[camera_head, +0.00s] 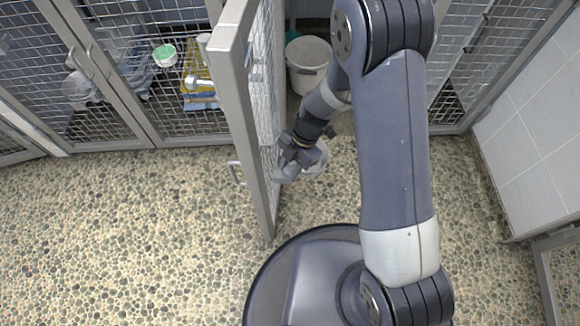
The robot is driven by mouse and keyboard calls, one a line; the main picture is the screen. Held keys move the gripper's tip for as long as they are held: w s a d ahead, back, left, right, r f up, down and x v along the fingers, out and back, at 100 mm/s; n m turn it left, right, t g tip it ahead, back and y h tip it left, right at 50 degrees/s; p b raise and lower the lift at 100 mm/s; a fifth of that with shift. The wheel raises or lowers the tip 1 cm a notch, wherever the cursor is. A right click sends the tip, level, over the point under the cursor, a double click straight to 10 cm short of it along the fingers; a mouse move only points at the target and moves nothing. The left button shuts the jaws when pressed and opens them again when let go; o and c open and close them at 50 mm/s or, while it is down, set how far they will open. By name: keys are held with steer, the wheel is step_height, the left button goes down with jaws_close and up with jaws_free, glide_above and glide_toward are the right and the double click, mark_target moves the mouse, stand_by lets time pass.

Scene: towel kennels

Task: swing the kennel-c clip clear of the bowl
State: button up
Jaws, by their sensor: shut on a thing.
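My gripper (291,168) is at the inner face of an open mesh kennel door (262,90), low down near its free edge. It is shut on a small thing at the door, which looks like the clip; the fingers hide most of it. I cannot tell whether the clip touches the bowl or whether the bowl is fixed to the door.
A white bucket (308,68) stands inside the open kennel. A tiled wall (535,135) bounds the right. The pebbled floor (120,235) at left is clear.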

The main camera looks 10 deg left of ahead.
steer(key=m+b, duration=0.1)
steer(key=m+t+b, duration=0.1)
steer(key=b, duration=0.1)
steer(key=m+b, duration=0.2)
steer(key=shift+f+y, duration=0.25)
steer(key=shift+y, duration=0.15)
steer(key=m+b, duration=0.1)
steer(key=m, duration=0.1)
steer(key=m+t+b, duration=0.1)
steer(key=shift+s+r+m+t+y+b, duration=0.15)
steer(key=shift+m+t+y+b, duration=0.15)
steer(key=shift+m+y+b, duration=0.1)
steer(key=m, duration=0.2)
steer(key=m+t, duration=0.1)
steer(key=m, duration=0.1)
steer(key=shift+s+r+t, duration=0.1)
steer(key=shift+r+t, duration=0.05)
steer(key=shift+t, duration=0.15)
steer(key=m+t, duration=0.1)
steer(key=m, duration=0.3)
steer(key=shift+m+t+h, duration=0.3)
steer(key=shift+t+h, duration=0.1)
steer(key=o, duration=1)
steer(key=shift+s, duration=0.1)
steer(key=shift+c, duration=0.2)
